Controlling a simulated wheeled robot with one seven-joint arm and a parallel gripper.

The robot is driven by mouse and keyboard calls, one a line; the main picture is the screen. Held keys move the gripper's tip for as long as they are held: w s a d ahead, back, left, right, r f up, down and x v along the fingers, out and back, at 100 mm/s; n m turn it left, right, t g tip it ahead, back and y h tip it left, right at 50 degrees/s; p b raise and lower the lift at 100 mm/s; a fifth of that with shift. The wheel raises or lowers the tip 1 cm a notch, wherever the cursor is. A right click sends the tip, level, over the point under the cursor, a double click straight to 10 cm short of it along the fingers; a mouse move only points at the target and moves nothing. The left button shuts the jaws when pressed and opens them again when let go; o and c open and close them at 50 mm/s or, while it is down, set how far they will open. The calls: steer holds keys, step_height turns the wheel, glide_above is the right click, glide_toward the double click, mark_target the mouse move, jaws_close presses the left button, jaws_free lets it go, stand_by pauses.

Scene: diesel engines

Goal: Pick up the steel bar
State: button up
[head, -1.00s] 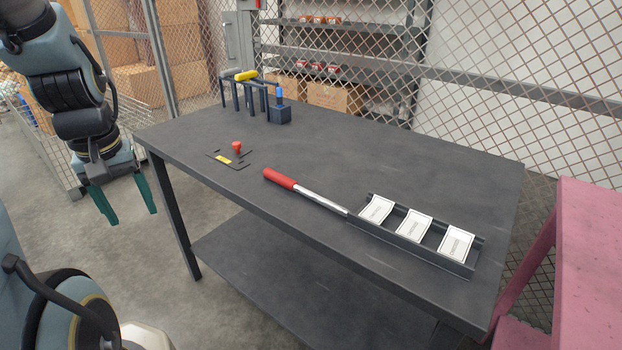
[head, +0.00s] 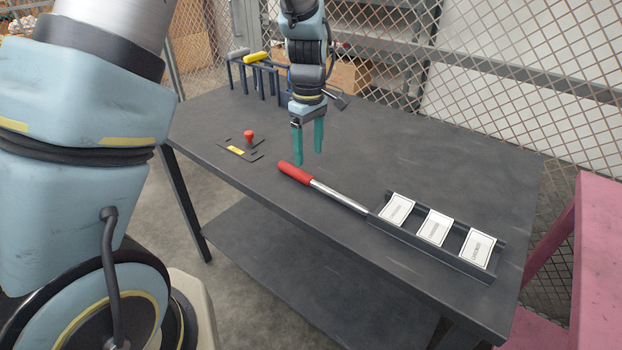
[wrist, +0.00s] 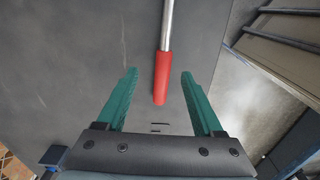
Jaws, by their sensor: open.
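The steel bar (head: 335,194) lies on the dark table, with a shiny shaft and a red grip (head: 295,173) at its left end. The far end of its shaft reaches the black tray with cards. My gripper (head: 308,160) points down above the table, over the red grip's end, with its teal fingers apart and nothing between them. In the wrist view the red grip (wrist: 161,78) lies ahead of and between the fingertips of my gripper (wrist: 160,80), and the shaft (wrist: 167,25) runs up out of the picture.
A black tray (head: 379,217) with three white cards sits at the table's right. A plate with a red knob (head: 248,135) lies at left. A rack with a yellow-handled tool (head: 257,58) stands at the back left. A pink structure (head: 590,250) is at right.

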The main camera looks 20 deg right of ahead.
mark_target(309, 176)
steer(key=shift+s+a+f+p, duration=0.15)
steer(key=shift+f+p, duration=0.25)
steer(key=shift+f, duration=0.75)
steer(key=shift+s+d+f+p, duration=0.15)
steer(key=shift+f+p, duration=0.25)
steer(key=shift+f, duration=0.75)
steer(key=shift+s+a+f+p, duration=0.15)
steer(key=shift+f+p, duration=0.25)
steer(key=shift+f, duration=0.75)
jaws_close()
